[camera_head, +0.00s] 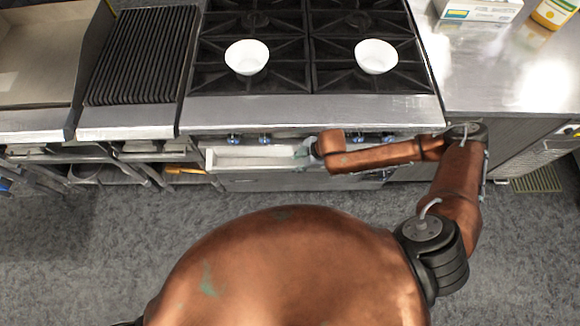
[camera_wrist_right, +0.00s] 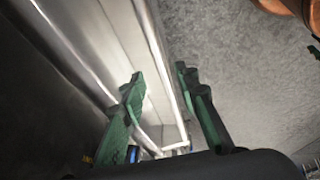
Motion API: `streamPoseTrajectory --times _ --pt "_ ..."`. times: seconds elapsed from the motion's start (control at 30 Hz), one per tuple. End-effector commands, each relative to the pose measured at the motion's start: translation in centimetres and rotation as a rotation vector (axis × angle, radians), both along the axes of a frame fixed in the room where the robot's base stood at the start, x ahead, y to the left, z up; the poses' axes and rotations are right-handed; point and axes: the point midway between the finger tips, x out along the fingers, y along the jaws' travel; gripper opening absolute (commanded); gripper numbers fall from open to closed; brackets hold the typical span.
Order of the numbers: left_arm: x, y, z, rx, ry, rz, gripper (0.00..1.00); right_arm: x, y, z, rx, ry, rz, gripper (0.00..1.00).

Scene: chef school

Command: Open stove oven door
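The stove (camera_head: 300,112) stands ahead of me, with its oven door (camera_head: 245,158) below the front ledge. The door looks partly open: its pale upper part juts out from under the ledge. My right arm reaches across the stove front from the right, and its gripper (camera_head: 303,152) is at the door's top. In the right wrist view, the two green fingers (camera_wrist_right: 165,95) are spread apart, with the door's pale edge and a shiny metal bar (camera_wrist_right: 160,50) running between them. I cannot tell whether either finger touches the bar. My left gripper is out of view.
Two white bowls (camera_head: 246,57) (camera_head: 375,57) sit on the burner grates. A ribbed grill (camera_head: 140,55) is to the left, and a steel counter (camera_head: 495,75) with a box and a bottle is to the right. The grey floor (camera_head: 90,240) before the stove looks clear.

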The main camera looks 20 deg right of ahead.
Motion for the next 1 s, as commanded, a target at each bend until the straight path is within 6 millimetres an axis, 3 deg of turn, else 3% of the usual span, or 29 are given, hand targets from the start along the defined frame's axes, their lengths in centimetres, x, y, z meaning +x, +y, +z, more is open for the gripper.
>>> streamPoseTrajectory --times 0.2,0.4,0.77,1.0 --pt "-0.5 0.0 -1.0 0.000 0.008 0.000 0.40 0.8 1.3 -3.6 0.000 0.002 0.002 0.29" --pt "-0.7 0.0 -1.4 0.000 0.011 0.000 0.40 1.4 2.0 -5.5 0.000 0.001 0.002 0.29" --pt "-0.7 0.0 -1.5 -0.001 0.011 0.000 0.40 1.6 2.2 -5.9 0.000 0.001 0.001 0.29" --pt "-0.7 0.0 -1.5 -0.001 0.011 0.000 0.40 1.6 2.2 -5.9 0.000 0.001 0.001 0.13"
